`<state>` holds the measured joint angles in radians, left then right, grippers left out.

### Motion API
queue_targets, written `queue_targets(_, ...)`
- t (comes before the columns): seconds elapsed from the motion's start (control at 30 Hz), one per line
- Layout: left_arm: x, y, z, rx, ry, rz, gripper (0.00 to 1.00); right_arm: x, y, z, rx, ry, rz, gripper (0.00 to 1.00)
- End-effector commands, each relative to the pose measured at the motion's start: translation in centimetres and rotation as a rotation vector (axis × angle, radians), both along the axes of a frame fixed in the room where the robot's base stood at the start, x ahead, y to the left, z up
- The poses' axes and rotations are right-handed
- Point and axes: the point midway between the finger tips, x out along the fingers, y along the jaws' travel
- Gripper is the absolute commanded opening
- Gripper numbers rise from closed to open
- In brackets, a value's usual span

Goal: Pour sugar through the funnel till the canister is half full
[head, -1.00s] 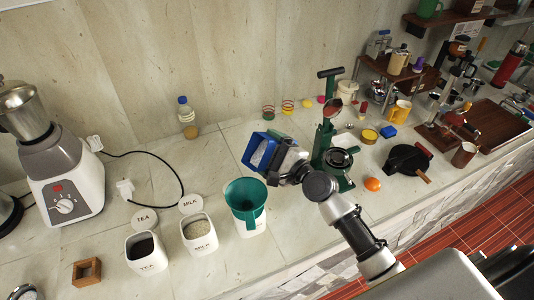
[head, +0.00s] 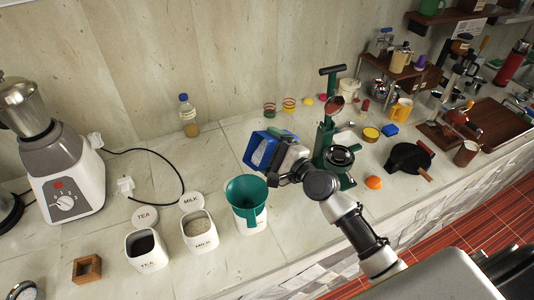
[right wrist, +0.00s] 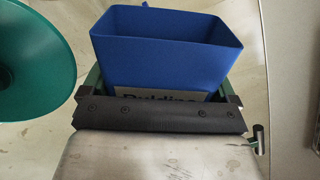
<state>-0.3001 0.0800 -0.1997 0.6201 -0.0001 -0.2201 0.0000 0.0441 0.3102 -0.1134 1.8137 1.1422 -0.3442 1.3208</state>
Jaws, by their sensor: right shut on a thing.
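A blue open-topped container (head: 258,150) with pale granular contents is held in my right gripper (head: 276,166), above the counter. In the right wrist view the blue container (right wrist: 165,52) fills the space before the jaw, with a partly hidden label on its near side. The green funnel (head: 246,190) sits on a white canister (head: 257,224), just left of and below the held container. The funnel (right wrist: 30,60) also shows at the left of the right wrist view, apart from the container. The canister's inside is hidden by the funnel. My left gripper is out of view.
White TEA (head: 148,262) and MILK (head: 204,243) canisters stand open left of the funnel, lids behind them. A wooden block (head: 87,268) and blender (head: 68,185) are farther left. A green press (head: 327,140) stands close right of my gripper. An orange (head: 374,182) lies near the front edge.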

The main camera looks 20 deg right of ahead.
Motion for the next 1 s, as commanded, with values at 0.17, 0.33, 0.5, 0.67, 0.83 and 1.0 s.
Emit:
queue_targets(0.17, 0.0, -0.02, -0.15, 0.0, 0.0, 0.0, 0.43, 0.02, 0.01, 0.0, -0.012, -0.009, -0.001, 0.55)
queue_targets(0.33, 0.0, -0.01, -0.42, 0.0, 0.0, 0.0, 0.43, 0.01, 0.03, -0.2, -0.047, -0.025, -0.001, 0.55)
queue_targets(0.5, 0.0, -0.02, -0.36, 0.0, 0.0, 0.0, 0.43, 0.0, 0.04, -0.13, -0.05, -0.026, -0.001, 0.55)
queue_targets(0.67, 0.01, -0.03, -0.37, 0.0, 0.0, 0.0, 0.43, 0.0, 0.04, -0.14, -0.05, -0.026, -0.001, 0.55)
queue_targets(0.83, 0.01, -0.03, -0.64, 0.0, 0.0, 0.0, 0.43, -0.01, 0.07, -0.37, -0.072, -0.037, -0.001, 0.55)
queue_targets(1.0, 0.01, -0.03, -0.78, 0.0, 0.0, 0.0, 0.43, -0.03, 0.1, -0.46, -0.099, -0.049, -0.001, 0.55)
